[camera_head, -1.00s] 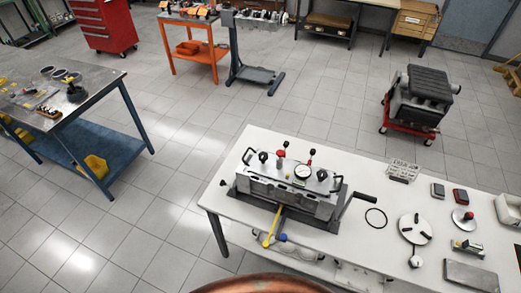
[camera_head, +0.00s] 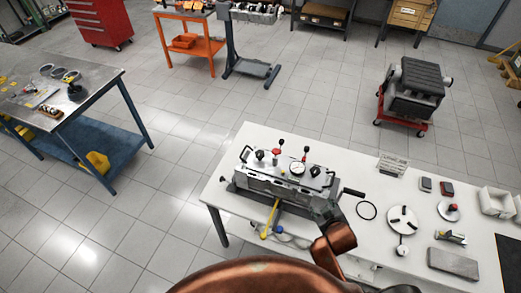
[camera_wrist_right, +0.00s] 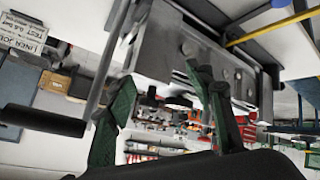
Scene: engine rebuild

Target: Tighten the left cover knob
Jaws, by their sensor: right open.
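The grey metal engine block with its silver cover (camera_head: 285,172) is clamped in a fixture on the white table. A black knob (camera_head: 259,155) stands on the left of the cover, and another black knob (camera_head: 315,170) on the right. My right gripper (camera_head: 324,212) is low at the front right corner of the block, apart from the left knob. In the right wrist view its green-padded fingers (camera_wrist_right: 160,100) are spread and empty, with the block's side (camera_wrist_right: 190,45) close behind them. My left gripper does not show.
A crank handle (camera_head: 353,192) juts from the fixture's right side, close to my right gripper; its black grip shows in the wrist view (camera_wrist_right: 45,120). A yellow lever (camera_head: 270,218) hangs at the front.

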